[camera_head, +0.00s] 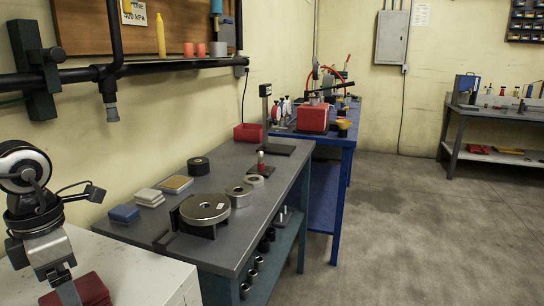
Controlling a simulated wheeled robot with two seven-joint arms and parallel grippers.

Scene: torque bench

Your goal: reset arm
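Part of my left arm stands at the left edge, with a round ringed joint, a cable and a silver block. What looks like my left gripper (66,288) points down at the lower left, over the white cabinet top and beside a dark red block (92,290). Its fingertips are cut off or hidden, so I cannot tell whether it is open or holds anything. My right arm and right gripper are not in view.
A grey-topped bench (262,212) holds a large metal disc (205,208), metal rings, a blue block (124,213) and a red bin (248,132). A shelf (150,64) is above left. A blue bench (325,190) stands behind. The floor (420,235) at right is clear.

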